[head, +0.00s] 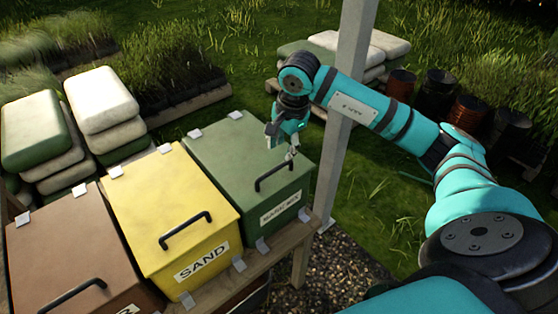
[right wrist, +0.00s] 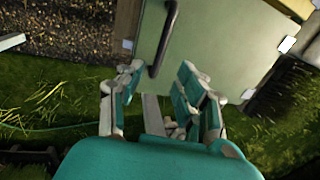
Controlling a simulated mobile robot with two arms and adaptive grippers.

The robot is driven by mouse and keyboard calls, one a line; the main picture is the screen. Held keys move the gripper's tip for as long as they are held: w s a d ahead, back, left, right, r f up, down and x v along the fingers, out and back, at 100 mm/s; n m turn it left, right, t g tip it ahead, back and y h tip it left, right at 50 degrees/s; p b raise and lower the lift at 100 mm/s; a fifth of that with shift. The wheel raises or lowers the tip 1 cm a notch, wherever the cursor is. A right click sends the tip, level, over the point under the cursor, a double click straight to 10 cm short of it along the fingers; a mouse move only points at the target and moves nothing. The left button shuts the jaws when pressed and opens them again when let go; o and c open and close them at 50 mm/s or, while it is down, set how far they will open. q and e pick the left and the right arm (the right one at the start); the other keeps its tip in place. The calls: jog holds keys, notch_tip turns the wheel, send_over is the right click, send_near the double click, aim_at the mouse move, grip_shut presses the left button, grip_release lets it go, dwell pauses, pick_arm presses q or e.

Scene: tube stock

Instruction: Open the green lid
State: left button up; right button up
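The green lid (head: 235,150) lies shut on the green box (head: 285,212) at the right end of the row. Its dark bar handle (head: 274,177) is on the front part of the lid. My right gripper (head: 283,147) is above the lid, just behind the handle in the head view. In the right wrist view, the gripper (right wrist: 160,78) has its fingers spread, with nothing between them. The handle (right wrist: 164,40) is just beyond the fingertips, and the green lid (right wrist: 205,45) fills the area behind it. My left gripper is not in view.
A yellow box marked SAND (head: 165,205) and a brown box (head: 70,250) stand left of the green one on a wooden bench (head: 320,225). A grey post (head: 345,120) rises close to the right of the green box. Stacked sacks (head: 100,100) lie behind.

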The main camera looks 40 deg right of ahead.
aim_at(278, 167)
jog(key=f, duration=0.2)
jog(key=w+f+p, duration=0.1)
jog(key=f, duration=0.4)
jog(key=shift+w+a+f, duration=0.15)
jog(key=shift+w+f, duration=0.15)
jog(key=shift+f, duration=0.1)
jog(key=shift+c, duration=0.3)
grip_shut()
